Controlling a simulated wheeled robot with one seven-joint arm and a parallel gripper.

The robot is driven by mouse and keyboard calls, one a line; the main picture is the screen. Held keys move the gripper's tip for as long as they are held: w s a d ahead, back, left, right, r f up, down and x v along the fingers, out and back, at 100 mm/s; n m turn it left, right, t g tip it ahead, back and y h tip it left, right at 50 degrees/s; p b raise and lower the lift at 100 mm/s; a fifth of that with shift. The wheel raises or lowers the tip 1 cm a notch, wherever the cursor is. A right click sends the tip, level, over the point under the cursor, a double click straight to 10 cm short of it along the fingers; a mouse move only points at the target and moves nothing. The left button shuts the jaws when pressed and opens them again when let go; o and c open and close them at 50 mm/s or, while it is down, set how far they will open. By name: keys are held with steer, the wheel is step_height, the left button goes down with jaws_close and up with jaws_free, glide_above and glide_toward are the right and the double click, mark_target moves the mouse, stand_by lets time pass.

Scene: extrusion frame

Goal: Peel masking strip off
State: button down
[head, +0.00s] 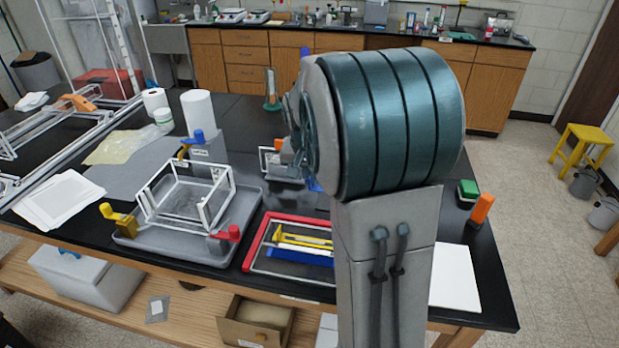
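A white extrusion frame (160,217), an open box of thin bars, stands on a grey tray (140,251) on the black table, left of centre. Coloured clamps sit around its corners: yellow (117,220), red (228,236) and blue-topped (200,140). I cannot make out a masking strip on the frame at this size. My arm, with a large teal rounded joint, fills the middle right of the view and hides part of the table. My gripper cannot be seen.
A red-rimmed tray (250,246) with yellow and blue tools lies right of the frame. White rolls (198,112) stand behind it, and papers (58,199) lie at left. A white sheet (457,282) and an orange-handled block (482,208) are at right. Long rails cross the left.

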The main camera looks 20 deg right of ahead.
steer(key=shift+r+p, duration=1.2)
steer(key=shift+r, duration=0.85)
